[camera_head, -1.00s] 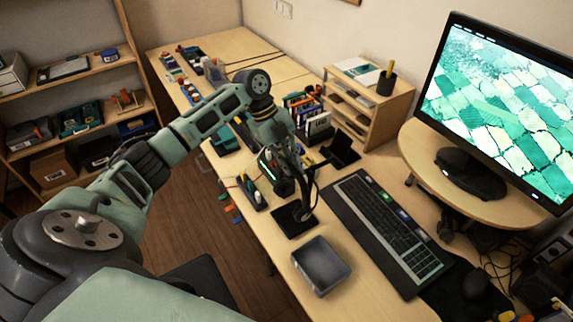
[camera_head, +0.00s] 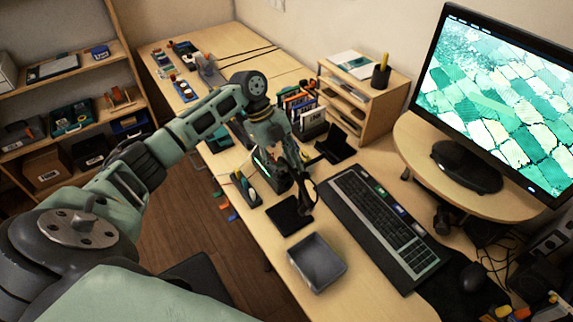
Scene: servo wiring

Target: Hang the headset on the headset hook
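My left gripper (camera_head: 306,192) reaches down over the desk, at the left edge of the keyboard. Its dark fingers blend with dark shapes around them, so I cannot tell whether it is open or shut, or whether it holds anything. A flat black square base (camera_head: 290,213) lies on the desk just below and left of the fingers; it may belong to a stand, but no upright or hook shows clearly. I cannot clearly make out the headset or the headset hook. My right gripper is not in view.
A black keyboard (camera_head: 388,228) lies right of the gripper. A grey tray (camera_head: 317,263) sits at the desk's front edge. A wooden organizer (camera_head: 376,118) and a monitor (camera_head: 500,95) on a round-edged shelf stand behind. A mouse (camera_head: 472,277) is at the right.

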